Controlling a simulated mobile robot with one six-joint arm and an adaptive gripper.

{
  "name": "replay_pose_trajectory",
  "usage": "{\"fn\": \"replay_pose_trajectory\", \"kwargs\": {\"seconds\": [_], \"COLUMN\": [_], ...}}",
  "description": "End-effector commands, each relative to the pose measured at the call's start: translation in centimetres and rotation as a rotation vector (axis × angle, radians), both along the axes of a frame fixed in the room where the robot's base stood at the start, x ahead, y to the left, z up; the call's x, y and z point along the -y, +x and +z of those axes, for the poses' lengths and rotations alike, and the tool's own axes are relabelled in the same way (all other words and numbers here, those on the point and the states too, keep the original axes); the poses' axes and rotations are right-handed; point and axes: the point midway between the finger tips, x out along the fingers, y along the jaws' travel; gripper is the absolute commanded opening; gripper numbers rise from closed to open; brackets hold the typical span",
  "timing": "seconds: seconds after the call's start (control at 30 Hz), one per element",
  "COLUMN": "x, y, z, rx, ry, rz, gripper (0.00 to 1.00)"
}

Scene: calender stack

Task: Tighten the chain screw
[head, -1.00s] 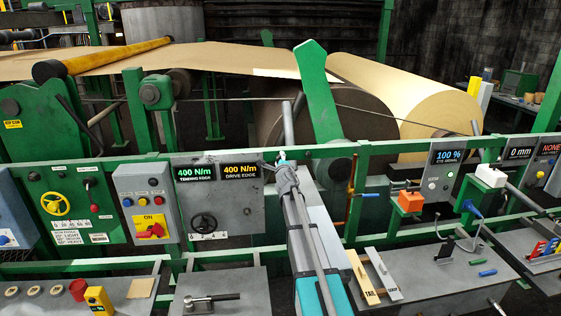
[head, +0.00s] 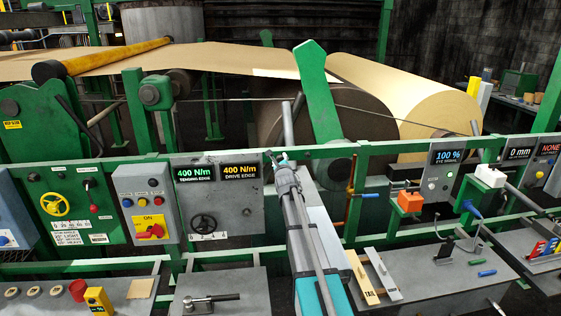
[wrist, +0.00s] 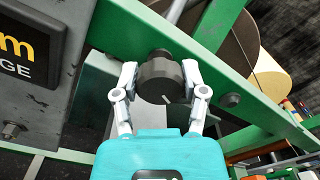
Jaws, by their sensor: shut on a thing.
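The chain screw shows in the wrist view as a dark grey round knob (wrist: 158,82) on a black stub at the green rail. A short pale mark shows on its lower right face. My gripper (wrist: 160,75) is shut on the knob, with one light grey finger on each side. In the head view my gripper (head: 280,158) is at the rail just right of the tension panel (head: 222,205); the knob is too small to make out there. The panel reads 400 N/m for both tending edge and drive edge.
A green rail (head: 330,149) runs across in front of the large paper roll (head: 415,100). The control box with the red switch (head: 147,205) stands left of the tension panel. A bench (head: 440,275) with loose tools is at the right.

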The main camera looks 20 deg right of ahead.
Motion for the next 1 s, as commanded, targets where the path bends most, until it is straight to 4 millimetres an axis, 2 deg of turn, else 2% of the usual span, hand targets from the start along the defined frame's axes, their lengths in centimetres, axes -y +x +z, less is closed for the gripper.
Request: {"fn": "replay_pose_trajectory", "kwargs": {"seconds": [0.23,0.27,0.43,1.0], "x": [-0.12,-0.13,-0.09,-0.19], "y": [-0.16,-0.16,-0.11,-0.56], "z": [-0.18,-0.18,-0.12,-0.03], "rx": [-0.005,-0.006,-0.004,-0.001], "ry": [0.003,0.003,0.001,0.000], "rz": [-0.001,0.000,-0.001,0.000], "gripper": [0.08,0.60,0.91,0.91]}}
